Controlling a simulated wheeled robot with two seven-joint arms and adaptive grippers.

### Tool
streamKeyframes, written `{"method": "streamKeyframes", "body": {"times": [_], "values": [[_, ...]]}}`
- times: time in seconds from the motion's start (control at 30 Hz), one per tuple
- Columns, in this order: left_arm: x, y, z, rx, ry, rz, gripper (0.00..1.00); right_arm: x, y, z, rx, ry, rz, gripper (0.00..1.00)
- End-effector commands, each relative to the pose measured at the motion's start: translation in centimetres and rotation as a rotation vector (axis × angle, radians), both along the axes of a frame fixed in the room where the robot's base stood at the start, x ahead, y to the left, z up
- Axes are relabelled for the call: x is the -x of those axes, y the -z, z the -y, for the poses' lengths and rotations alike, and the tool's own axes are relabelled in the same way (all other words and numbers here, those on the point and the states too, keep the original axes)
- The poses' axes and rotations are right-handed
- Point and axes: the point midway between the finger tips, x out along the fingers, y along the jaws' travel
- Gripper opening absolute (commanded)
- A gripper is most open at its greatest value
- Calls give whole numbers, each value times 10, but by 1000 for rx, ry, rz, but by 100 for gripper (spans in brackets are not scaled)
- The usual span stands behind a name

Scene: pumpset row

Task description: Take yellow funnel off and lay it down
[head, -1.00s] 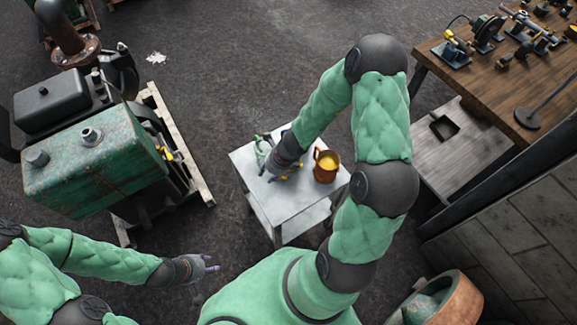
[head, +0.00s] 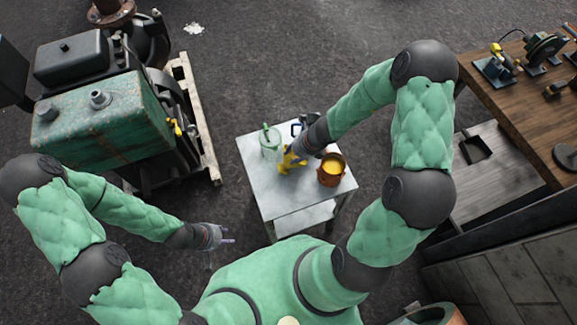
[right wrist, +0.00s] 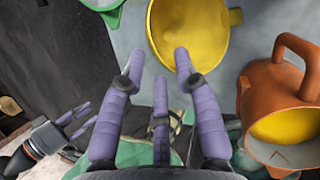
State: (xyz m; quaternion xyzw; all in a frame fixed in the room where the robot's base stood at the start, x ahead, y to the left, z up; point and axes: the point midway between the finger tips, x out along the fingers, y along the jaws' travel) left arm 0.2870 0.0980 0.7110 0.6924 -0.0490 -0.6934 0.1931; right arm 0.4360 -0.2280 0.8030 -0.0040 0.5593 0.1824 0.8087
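The yellow funnel (head: 291,161) lies on the small grey table (head: 296,205), between a green jug and an orange jug. In the right wrist view, the funnel's wide mouth (right wrist: 188,30) shows just beyond the fingertips. My right gripper (head: 300,150) is over the funnel in the head view, which partly hides the contact. In the right wrist view its fingers (right wrist: 159,62) are spread, with nothing between them. My left gripper (head: 228,235) hangs left of the table, fingers apart and empty. The green tank (head: 105,125) has a filler neck (head: 99,98) on top, with no funnel in it.
The orange jug (head: 331,170), holding yellow liquid, stands close right of the funnel. The green jug (head: 270,145) stands left of it. A wooden workbench (head: 515,105) with tools is at the right. The table's front part is clear.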

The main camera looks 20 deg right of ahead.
Motion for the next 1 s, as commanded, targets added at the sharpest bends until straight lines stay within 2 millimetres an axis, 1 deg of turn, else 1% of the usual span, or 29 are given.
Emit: {"method": "streamKeyframes", "body": {"times": [0.03,0.23,0.33,0.6,0.7,0.97,1.0], "values": [[0,4,0,0,1,0,40,-1,5,-1,0,-1,0,32],[0,7,0,0,1,0,40,-3,9,-3,0,-1,0,32],[0,12,0,0,1,0,40,-4,16,-5,0,-1,1,32],[0,37,0,0,1,0,40,-10,47,-14,0,-1,0,32],[0,42,0,0,1,0,40,-13,54,-17,1,-2,1,32],[0,41,0,0,1,0,40,-15,54,-18,1,-1,1,32],[0,41,0,0,1,0,40,-15,54,-18,1,-1,1,23]]}}
